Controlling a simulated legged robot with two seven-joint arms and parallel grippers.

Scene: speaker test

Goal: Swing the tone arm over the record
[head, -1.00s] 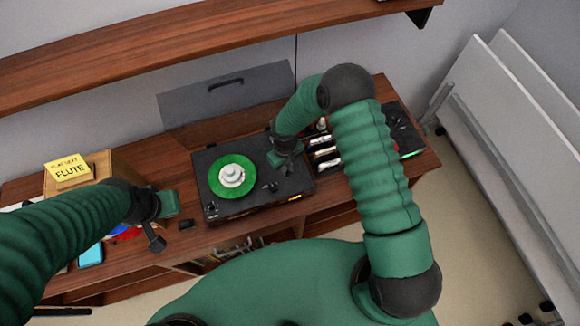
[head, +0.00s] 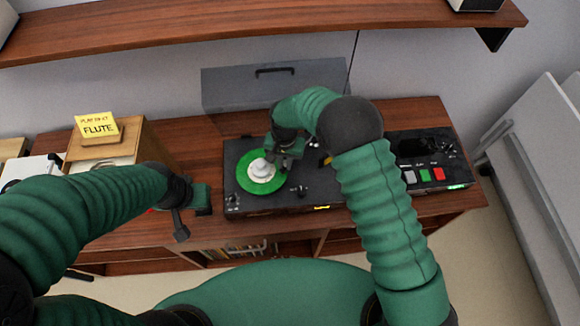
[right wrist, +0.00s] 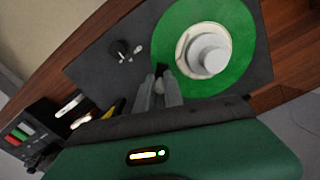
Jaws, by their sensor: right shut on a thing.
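The turntable (head: 308,204) is a dark box on the wooden cabinet, with a green record (head: 251,185) and a pale centre piece (head: 260,168) on it. My right gripper (head: 291,160) is at the record's right edge. In the right wrist view its fingers (right wrist: 160,80) are shut on a small dark part at the record's edge (right wrist: 168,50), seemingly the tone arm, which is mostly hidden by the gripper. My left gripper (head: 192,212) hangs left of the turntable, apart from it; its jaw opening is unclear.
A control box with grey, green and red buttons (head: 425,175) stands right of my right arm. A wooden box (head: 140,140) with a yellow FLUTE sign (head: 97,128) is at the left. A grey lid (head: 225,88) stands behind the turntable, below a shelf (head: 180,30).

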